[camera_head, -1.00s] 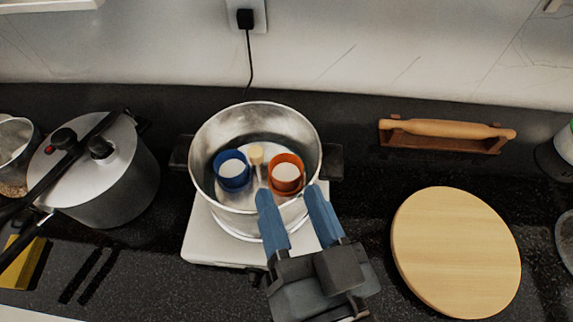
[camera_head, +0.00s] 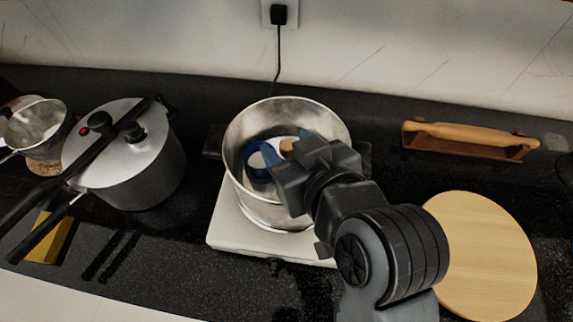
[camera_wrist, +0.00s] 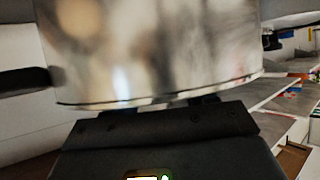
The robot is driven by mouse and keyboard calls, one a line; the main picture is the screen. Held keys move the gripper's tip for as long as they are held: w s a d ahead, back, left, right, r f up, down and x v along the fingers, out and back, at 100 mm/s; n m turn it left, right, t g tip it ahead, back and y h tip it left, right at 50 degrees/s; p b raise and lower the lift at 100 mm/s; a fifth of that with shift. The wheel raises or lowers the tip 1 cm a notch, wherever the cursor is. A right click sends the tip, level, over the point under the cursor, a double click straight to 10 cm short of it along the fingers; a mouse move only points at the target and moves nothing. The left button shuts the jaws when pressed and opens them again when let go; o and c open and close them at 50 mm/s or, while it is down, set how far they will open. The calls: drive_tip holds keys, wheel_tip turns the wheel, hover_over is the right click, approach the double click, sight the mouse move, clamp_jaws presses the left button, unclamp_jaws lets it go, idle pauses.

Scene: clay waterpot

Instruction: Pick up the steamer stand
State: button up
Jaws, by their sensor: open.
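A wide steel pot (camera_head: 240,195) stands on a white burner. Inside it I see a blue-rimmed white cup (camera_head: 262,160) and a small wooden knob (camera_head: 287,145), which appears to be the top of the steamer stand. The rest of the stand and the orange cup are hidden behind my arm. My gripper (camera_head: 300,140) reaches over the pot's right front rim, with blue fingertips partly showing beside the knob. It is open. I cannot tell whether a finger touches the knob. In the wrist view the pot's shiny wall (camera_wrist: 150,50) fills the middle and hides the fingertips.
A lidded pressure cooker (camera_head: 130,160) with a long black handle stands at the left. A round wooden board (camera_head: 480,260) lies at the right, with a rolling pin (camera_head: 470,131) on a rack behind it. The counter's front left is mostly clear.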

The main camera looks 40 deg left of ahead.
drive_tip(key=shift+x, duration=1.9)
drive_tip(key=shift+d+f, duration=0.1)
drive_tip(key=shift+c, duration=0.4)
clamp_jaws()
